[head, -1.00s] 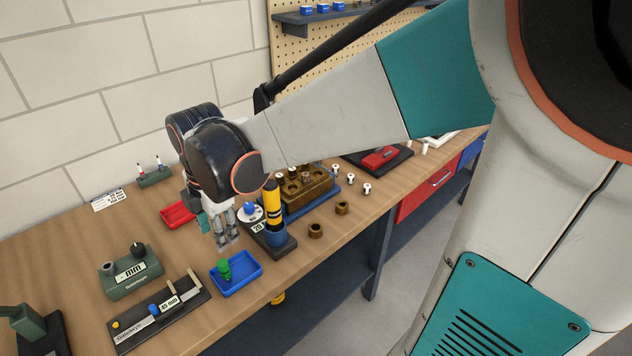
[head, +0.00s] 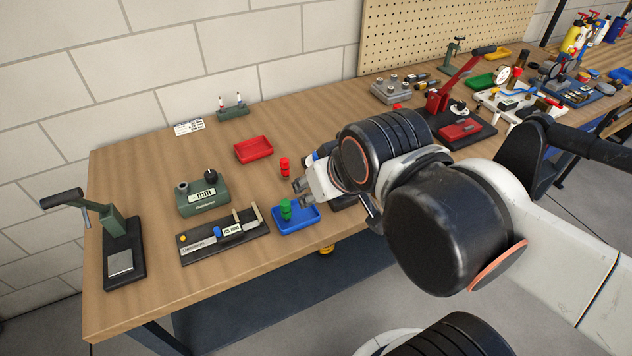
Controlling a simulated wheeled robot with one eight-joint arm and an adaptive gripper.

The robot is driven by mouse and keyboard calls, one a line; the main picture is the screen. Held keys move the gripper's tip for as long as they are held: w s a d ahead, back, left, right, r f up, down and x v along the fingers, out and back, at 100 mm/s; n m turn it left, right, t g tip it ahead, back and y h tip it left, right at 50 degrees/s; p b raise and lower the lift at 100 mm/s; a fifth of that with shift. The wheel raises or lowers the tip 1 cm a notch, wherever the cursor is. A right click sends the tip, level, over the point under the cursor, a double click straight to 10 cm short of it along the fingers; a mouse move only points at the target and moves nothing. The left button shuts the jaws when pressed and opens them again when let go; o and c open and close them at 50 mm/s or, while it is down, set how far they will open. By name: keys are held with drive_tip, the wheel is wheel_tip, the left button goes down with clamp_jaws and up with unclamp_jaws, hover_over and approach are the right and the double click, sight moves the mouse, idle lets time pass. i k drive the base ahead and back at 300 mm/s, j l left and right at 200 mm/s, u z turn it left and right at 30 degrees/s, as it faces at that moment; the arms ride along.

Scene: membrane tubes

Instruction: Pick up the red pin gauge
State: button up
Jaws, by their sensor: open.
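The red pin gauge (head: 285,168) stands upright on the wooden bench, between the red tray and the blue tray. My gripper (head: 299,190) is open, with its fingertips pointing left, just below and right of the red pin gauge in the picture. I see no contact between them, but the exact gap is hard to tell. A green pin gauge (head: 286,209) stands in the blue tray (head: 305,224), close below my fingertips. The empty red tray (head: 253,149) lies behind and left of the red pin gauge.
A green gauge block device (head: 203,194) and a black measuring fixture (head: 224,236) stand to the left. A lever press (head: 118,240) is at the far left. A small green stand (head: 233,111) is at the back. Bare bench lies left of the red tray.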

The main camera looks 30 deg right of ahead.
sight(284, 161)
drive_tip(key=z, duration=1.25)
drive_tip(key=i+j+z, duration=0.2)
drive_tip(key=j, duration=0.25)
drive_tip(key=j+z, duration=0.25)
drive_tip(key=j, duration=0.2)
drive_tip(key=i+l, duration=0.1)
drive_tip(key=l, duration=0.15)
drive_tip(key=i+l+z, duration=0.1)
drive_tip(key=k+j+u, duration=0.1)
drive_tip(key=k+j, duration=0.15)
drive_tip(key=j, duration=0.15)
